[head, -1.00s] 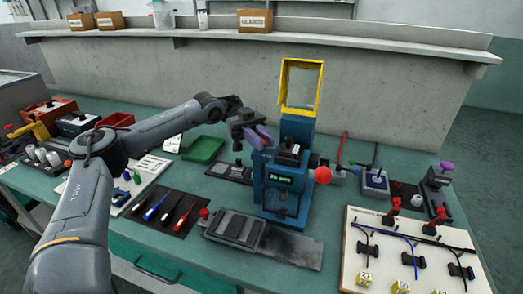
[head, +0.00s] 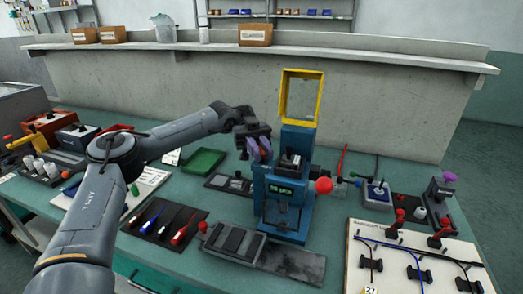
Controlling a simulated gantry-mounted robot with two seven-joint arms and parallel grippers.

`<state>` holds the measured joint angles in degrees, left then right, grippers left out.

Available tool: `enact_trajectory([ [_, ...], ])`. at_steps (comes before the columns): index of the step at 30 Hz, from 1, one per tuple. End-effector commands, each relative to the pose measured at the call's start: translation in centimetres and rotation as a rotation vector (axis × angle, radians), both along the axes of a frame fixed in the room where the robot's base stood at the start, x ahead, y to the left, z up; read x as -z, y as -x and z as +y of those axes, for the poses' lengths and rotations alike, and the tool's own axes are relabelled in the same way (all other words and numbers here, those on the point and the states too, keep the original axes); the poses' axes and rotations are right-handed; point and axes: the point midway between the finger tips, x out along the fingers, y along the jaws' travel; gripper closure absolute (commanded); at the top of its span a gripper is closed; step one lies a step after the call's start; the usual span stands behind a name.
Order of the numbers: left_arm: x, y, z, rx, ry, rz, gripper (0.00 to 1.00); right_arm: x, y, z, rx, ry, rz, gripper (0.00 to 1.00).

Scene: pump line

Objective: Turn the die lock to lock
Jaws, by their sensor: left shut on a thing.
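The blue press (head: 287,200) stands upright at the middle of the bench, with a small green display on its front and a raised yellow frame (head: 302,97) on top. A purple handle (head: 265,149), which looks like the die lock, sits at the upper left side of the press. My left gripper (head: 258,146) is shut on this handle and hides part of it. How the handle joins the press is hidden. My right gripper is not in view.
A red ball knob (head: 324,186) sticks out at the press's right. A green tray (head: 204,160), a dark tool mat (head: 162,221) and a grey plate (head: 235,243) lie left and in front. A cable board (head: 415,262) is at the front right.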

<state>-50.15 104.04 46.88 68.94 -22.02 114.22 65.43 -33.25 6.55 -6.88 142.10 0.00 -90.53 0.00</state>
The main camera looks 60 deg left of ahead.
Motion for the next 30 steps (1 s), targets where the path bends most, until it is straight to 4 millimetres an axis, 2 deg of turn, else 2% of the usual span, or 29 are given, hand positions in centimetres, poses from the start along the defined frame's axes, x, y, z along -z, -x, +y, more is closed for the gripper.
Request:
enact_trajectory([
  [6,0.09,0.0,0.05,-0.003,0.0,0.001,1.0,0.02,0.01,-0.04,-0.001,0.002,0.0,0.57],
  [7,0.09,0.0,0.05,-0.003,0.0,0.001,0.76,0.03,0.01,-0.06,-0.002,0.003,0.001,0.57],
  [10,0.08,0.0,0.05,-0.003,0.0,0.001,0.6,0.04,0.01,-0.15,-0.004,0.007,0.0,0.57],
  [23,0.04,0.01,0.01,-0.004,0.0,0.0,0.6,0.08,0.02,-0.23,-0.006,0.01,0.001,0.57],
  [30,0.06,0.1,0.05,-0.075,0.003,-0.002,0.6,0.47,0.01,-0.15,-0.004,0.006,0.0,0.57],
])
